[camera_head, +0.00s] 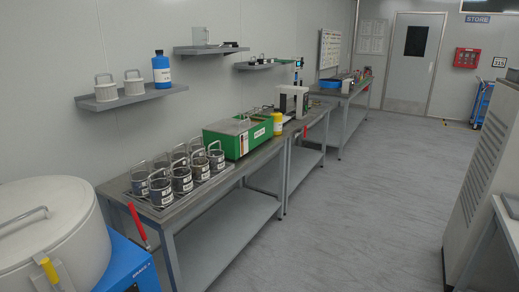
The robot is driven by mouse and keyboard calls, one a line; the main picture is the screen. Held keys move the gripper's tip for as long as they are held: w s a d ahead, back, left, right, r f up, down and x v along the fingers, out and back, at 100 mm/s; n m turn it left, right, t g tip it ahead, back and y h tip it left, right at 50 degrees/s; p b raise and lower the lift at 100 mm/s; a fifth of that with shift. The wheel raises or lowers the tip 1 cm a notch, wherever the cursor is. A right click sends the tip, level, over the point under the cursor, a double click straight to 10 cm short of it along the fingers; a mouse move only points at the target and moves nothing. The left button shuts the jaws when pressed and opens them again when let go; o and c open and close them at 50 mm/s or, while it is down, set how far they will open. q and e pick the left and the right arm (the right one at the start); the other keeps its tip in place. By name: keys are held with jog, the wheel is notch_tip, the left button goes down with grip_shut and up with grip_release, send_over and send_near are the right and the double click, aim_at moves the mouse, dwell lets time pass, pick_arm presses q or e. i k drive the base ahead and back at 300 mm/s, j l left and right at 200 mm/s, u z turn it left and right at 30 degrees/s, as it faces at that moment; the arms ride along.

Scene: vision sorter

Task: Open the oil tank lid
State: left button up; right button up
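A large round off-white tank (75,265) fills the lower left corner and is partly cut off by the frame. Its wide lid (50,215) lies flat on top and looks closed. A grey metal bar handle (22,217) runs across the lid at the left. A yellow-tipped lever (49,270) sits on the tank's front side. The tank stands at a blue housing (128,268). Neither of my grippers is in view.
A grey workbench (215,189) behind the tank holds a rack of several dark canisters (181,180) and a green box (236,138). A red handle (138,223) hangs at its near end. Wall shelves (130,100) are above. The floor (350,230) is clear; a grey cabinet (485,170) stands right.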

aim_at(230, 127)
jog(key=i+l+u, duration=0.25)
jog(key=i+l, duration=0.2)
jog(key=i+l+u, duration=0.25)
jog(key=i+l, duration=0.3)
jog(key=i, duration=0.1)
